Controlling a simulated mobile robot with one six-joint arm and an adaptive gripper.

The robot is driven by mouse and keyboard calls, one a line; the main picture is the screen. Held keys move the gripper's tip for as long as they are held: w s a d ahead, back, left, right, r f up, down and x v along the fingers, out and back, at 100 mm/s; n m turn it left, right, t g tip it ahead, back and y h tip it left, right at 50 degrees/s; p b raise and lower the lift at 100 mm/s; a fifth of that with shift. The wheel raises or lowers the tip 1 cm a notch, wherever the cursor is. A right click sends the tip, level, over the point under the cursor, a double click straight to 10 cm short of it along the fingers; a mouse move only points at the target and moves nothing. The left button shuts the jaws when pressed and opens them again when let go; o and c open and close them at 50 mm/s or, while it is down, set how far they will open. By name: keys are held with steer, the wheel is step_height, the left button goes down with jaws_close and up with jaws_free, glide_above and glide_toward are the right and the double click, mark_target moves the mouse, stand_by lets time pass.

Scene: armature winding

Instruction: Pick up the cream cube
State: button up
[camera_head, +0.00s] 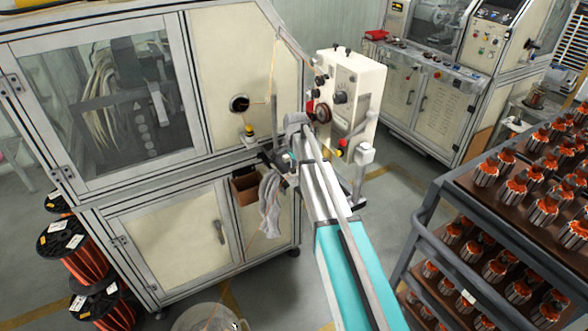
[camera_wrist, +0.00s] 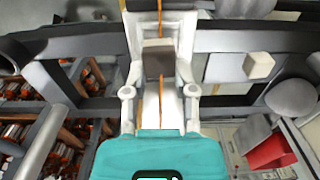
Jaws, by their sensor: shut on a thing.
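The cream cube (camera_wrist: 158,58) shows in the wrist view, with a pale upper face and a shaded grey-brown front. It sits between the fingers of my gripper (camera_wrist: 160,78), which is shut on it. In the head view my gripper (camera_head: 285,160) is small and dark, in front of the cream winding machine, near its lower ledge. The cube is too small there to make out clearly.
A second pale block (camera_wrist: 258,64) shows at the right in the wrist view. The control box (camera_head: 348,95) stands close right of my gripper. A grey cloth (camera_head: 270,200) hangs just below. A rack of armatures (camera_head: 500,230) fills the right side.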

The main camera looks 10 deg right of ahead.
steer(key=shift+r+p, duration=0.4)
steer(key=shift+r, duration=0.25)
steer(key=s+r+p, duration=1)
steer(key=s, duration=0.4)
steer(key=shift+d, duration=0.15)
step_height(320, 180, down, 15)
steer(key=b, duration=1.5)
steer(key=shift+r, duration=0.1)
